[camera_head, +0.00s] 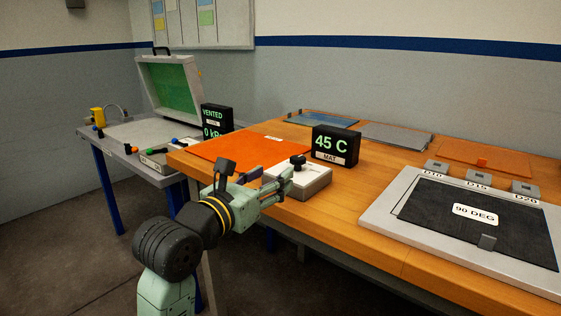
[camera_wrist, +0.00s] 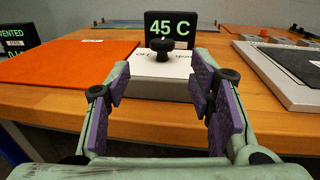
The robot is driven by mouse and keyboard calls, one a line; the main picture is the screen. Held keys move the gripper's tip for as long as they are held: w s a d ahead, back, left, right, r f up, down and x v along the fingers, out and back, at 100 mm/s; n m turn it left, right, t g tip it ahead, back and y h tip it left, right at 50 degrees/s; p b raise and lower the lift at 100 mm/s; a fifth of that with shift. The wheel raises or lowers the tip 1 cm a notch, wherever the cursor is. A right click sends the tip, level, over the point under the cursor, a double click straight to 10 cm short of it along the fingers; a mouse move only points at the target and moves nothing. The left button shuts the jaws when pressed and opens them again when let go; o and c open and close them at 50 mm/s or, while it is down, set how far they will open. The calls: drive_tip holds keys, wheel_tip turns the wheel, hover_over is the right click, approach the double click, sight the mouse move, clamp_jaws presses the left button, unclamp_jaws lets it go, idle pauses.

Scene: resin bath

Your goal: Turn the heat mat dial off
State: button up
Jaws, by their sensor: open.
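The heat mat dial is a black knob (camera_wrist: 161,48) on top of a white control box (camera_wrist: 148,67), straight ahead between my fingers in the wrist view. In the head view the knob (camera_head: 298,162) stands on the white box (camera_head: 312,184) at the table's front edge. Lettering reading "OFF" shows left of the knob; other lettering to its right is partly hidden. My gripper (camera_wrist: 162,92) is open and empty, its purple-padded fingers spread in front of the box and short of the knob. A black display (camera_head: 335,145) behind the box reads "45 C MAT".
The orange mat (camera_head: 232,150) lies left of the box. A grey board with a black sheet marked "90 DEG" (camera_head: 470,235) lies to the right, near several small grey blocks (camera_head: 478,180). A second table (camera_head: 150,133) at the left holds an open green-lined lid (camera_head: 170,90) and a "VENTED" display (camera_head: 216,120).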

sight(294, 160)
drive_tip(key=p+x, duration=0.1)
drive_tip(key=x, duration=0.9)
drive_tip(key=shift+s+d+r, duration=0.1)
drive_tip(key=shift+d+r, duration=0.05)
drive_tip(key=shift+c, duration=0.4)
drive_tip(key=c, duration=1)
